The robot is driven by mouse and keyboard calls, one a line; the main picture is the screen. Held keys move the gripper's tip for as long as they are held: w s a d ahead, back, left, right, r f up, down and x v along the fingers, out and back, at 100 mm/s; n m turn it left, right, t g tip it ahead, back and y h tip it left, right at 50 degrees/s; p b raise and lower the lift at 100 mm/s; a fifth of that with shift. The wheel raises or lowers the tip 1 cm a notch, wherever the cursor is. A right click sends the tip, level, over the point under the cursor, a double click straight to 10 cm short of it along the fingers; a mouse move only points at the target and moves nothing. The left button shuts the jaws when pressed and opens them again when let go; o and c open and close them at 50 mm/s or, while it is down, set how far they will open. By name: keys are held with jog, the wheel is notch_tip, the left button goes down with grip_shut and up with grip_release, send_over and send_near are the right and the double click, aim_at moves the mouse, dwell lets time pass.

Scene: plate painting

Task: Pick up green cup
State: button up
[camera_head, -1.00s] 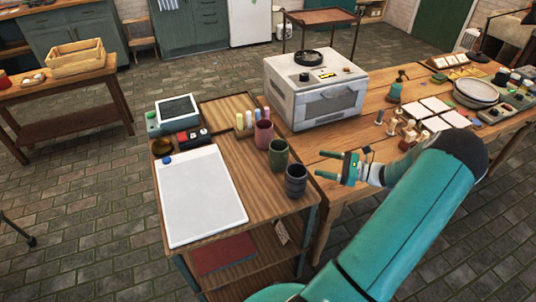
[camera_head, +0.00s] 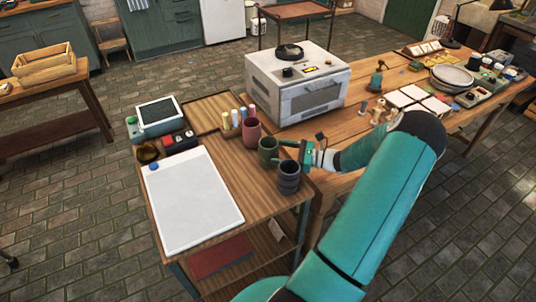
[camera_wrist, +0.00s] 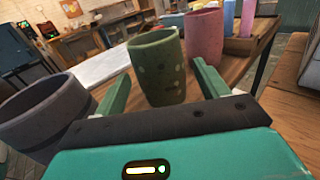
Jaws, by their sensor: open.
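The green cup (camera_head: 267,152) stands upright on the small wooden table, between a pink cup (camera_head: 251,133) and a dark grey cup (camera_head: 288,180). My gripper (camera_head: 284,151) is open at the cup's right side, fingers pointing at it. In the wrist view the green cup (camera_wrist: 157,68) shows upright ahead, between the two spread fingers, and no grip on it shows. The dark grey cup (camera_wrist: 45,115) is close outside the left finger, and the pink cup (camera_wrist: 204,40) is behind and to the right. Whether the fingertips touch the green cup cannot be told.
A white board (camera_head: 193,200) lies on the left of the table. Small coloured bottles (camera_head: 238,117) stand behind the pink cup. A white oven-like box (camera_head: 297,88) stands on the larger table (camera_head: 355,145) beyond my gripper.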

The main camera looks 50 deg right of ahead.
aim_at(268, 150)
jog(key=x, duration=0.5)
jog(key=shift+s+f, duration=0.1)
jog(key=shift+c, duration=0.4)
jog(key=c, duration=0.9)
